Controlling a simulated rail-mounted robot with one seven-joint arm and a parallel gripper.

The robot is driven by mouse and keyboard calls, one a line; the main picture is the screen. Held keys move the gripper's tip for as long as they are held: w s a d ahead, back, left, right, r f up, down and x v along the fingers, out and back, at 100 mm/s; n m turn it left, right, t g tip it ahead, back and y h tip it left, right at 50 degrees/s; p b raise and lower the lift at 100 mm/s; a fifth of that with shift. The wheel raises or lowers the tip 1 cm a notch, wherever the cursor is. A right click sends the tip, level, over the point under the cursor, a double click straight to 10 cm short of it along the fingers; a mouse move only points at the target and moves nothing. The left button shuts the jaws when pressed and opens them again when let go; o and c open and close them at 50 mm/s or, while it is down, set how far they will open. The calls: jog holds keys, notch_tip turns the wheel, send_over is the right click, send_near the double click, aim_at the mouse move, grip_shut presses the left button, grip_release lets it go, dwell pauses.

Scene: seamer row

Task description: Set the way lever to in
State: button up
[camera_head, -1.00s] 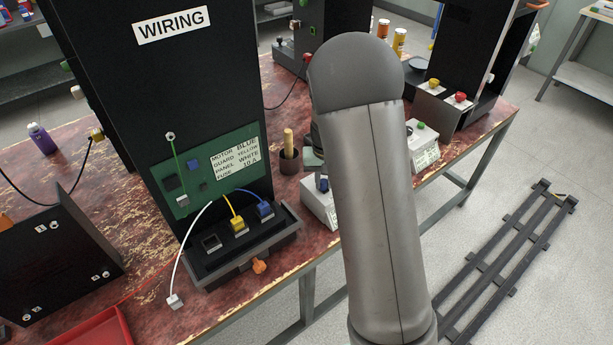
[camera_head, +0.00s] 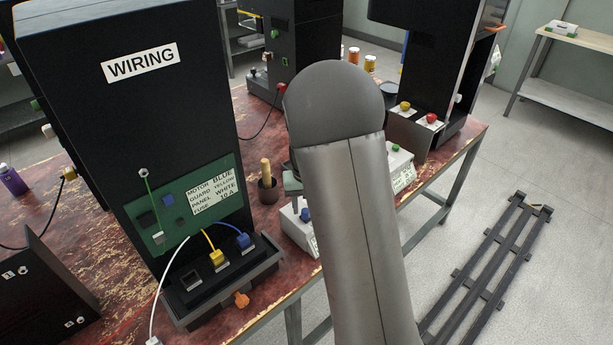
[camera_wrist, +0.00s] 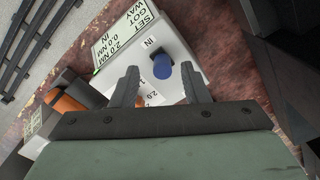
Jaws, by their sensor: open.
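A white box (camera_wrist: 180,90) carries a label reading SET, GOT, WAY with 2.0 NM and 0.0 NM. A blue-tipped lever (camera_wrist: 162,66) stands up from it on a dark stem, beside a small IN tag (camera_wrist: 150,43). My gripper (camera_wrist: 160,70) is open, with one finger on each side of the blue tip; I cannot tell whether either finger touches it. In the head view the white box (camera_head: 291,231) and blue tip (camera_head: 305,214) show just left of my arm. My gripper is mostly hidden behind the arm there.
The black WIRING cabinet (camera_head: 75,120) stands left of the box. Another white box (camera_head: 401,172) with a green button lies to the right. An orange-handled item (camera_wrist: 68,103) lies left of my gripper.

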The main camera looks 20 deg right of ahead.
notch_tip(320, 180, up, 15)
dwell(0.6)
